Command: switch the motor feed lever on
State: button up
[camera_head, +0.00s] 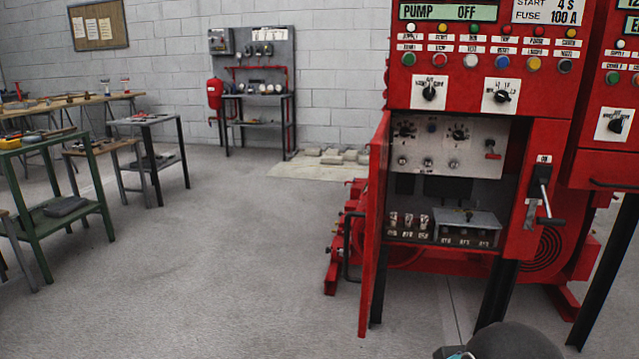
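A red pump control cabinet (483,54) stands at the right, with "PUMP OFF" on its display (448,11). I cannot tell from the labels which one is the motor feed lever. A dark rounded part of my arm shows at the bottom edge, below the cabinet. My gripper is not in view.
The cabinet's red door (373,230) stands open toward me, left of the compartment. Inside are fuses (408,222) and a grey box (466,226). A second red cabinet (609,100) adjoins at right. Floor to the left is clear; benches (48,180) stand farther left.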

aim_at(493, 154)
jog(key=u, duration=1.85)
jog(key=i, duration=0.65)
jog(key=z, duration=2.3)
